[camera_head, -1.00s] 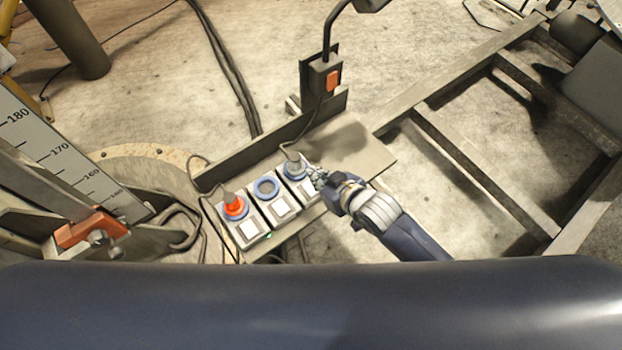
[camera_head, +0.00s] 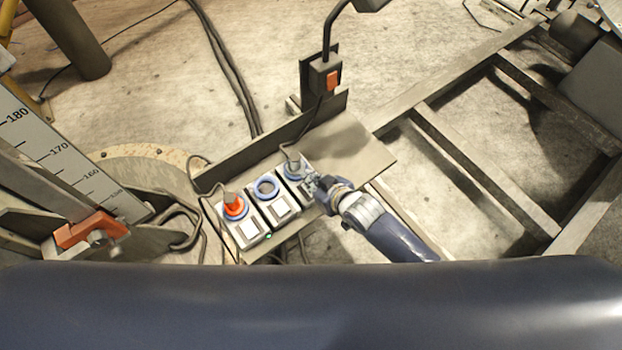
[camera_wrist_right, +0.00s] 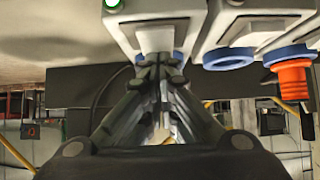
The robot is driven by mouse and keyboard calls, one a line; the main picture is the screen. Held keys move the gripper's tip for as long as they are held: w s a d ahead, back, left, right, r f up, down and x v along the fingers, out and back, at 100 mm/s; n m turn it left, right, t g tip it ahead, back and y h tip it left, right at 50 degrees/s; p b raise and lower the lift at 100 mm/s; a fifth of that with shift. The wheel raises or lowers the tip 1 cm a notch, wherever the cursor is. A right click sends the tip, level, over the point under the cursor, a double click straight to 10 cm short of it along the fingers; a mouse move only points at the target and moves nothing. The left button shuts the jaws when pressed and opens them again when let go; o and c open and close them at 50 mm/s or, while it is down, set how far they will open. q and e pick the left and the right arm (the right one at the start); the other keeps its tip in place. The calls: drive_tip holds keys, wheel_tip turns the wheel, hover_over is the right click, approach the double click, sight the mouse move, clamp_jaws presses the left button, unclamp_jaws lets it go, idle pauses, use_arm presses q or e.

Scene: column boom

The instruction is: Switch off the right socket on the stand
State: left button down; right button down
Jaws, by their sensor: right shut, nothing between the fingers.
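The stand's socket row has three units. The right socket (camera_head: 294,168) has a blue ring with a grey plug in it. My right gripper (camera_head: 309,186) is shut and empty over the front part of this unit, hiding most of its switch in the head view. In the right wrist view, which looks upside down, my shut fingertips (camera_wrist_right: 158,66) are at the pale switch (camera_wrist_right: 156,38) of this unit; I cannot tell whether they touch it. A green lamp (camera_wrist_right: 112,3) is lit on that unit's corner. My left gripper is not in view.
The middle socket (camera_head: 267,188) is empty with a white switch (camera_head: 281,207). The left socket holds an orange plug (camera_head: 234,206). A post with an orange switch (camera_head: 333,81) stands behind. Cables run around the row. The plate (camera_head: 365,155) right of the row is bare.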

drive_tip(key=shift+w+a+f, duration=0.1)
drive_tip(key=shift+w+f, duration=0.05)
drive_tip(key=shift+w, duration=0.05)
drive_tip(key=shift+f, duration=0.1)
drive_tip(key=shift+s, duration=0.1)
drive_tip(key=shift+s+d+p, duration=0.4)
drive_tip(key=shift+s+p, duration=0.1)
drive_tip(key=shift+p, duration=0.05)
drive_tip(key=shift+s+d+f, duration=0.1)
drive_tip(key=shift+s+d, duration=0.05)
